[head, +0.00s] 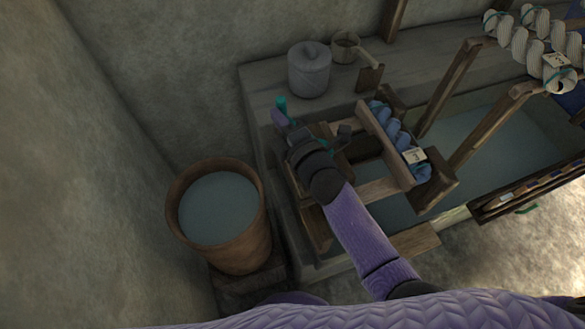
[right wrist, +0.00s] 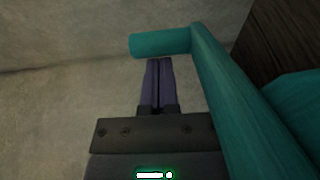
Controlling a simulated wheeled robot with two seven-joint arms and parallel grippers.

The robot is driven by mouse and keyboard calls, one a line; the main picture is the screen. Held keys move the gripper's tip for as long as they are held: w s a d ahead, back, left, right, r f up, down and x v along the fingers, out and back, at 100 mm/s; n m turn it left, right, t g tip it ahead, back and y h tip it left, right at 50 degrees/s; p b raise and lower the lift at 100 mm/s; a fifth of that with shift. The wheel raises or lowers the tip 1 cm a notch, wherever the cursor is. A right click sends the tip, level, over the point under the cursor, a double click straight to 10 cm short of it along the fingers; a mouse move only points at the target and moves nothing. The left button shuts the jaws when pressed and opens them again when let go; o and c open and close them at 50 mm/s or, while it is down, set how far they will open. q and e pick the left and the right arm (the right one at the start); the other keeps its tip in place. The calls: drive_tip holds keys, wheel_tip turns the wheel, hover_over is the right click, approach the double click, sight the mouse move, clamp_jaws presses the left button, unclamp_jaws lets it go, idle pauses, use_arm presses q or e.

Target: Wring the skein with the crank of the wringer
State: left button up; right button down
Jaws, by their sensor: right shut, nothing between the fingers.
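The wringer is a dark wooden frame (head: 370,190) over the tank, with a teal crank at its left end. The crank's handle (head: 281,103) shows just past my right gripper (head: 279,118). In the right wrist view the handle (right wrist: 160,43) lies crosswise at the fingertips, and the crank arm (right wrist: 240,90) slants down on the right. My right gripper (right wrist: 159,62) is shut with nothing between its purple fingers; I cannot tell whether they touch the handle. The blue twisted skein (head: 395,135), with a pale tag, lies along the wringer's right side. My left gripper is out of view.
A clay tub of water (head: 258,240) stands at left. A grey lidded jar (head: 310,72) and a wooden dipper (head: 345,45) sit on the back ledge. Pale skeins (head: 525,35) hang upper right. A tool tray (head: 480,212) is at right. The wall is close on the left.

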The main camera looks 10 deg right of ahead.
drive_tip(key=shift+d, duration=0.15)
drive_tip(key=p+v, duration=0.2)
drive_tip(key=v, duration=0.6)
drive_tip(key=shift+s+d, duration=0.1)
drive_tip(key=shift+s, duration=0.25)
drive_tip(key=shift+s+d, duration=0.2)
drive_tip(key=shift+s, duration=0.3)
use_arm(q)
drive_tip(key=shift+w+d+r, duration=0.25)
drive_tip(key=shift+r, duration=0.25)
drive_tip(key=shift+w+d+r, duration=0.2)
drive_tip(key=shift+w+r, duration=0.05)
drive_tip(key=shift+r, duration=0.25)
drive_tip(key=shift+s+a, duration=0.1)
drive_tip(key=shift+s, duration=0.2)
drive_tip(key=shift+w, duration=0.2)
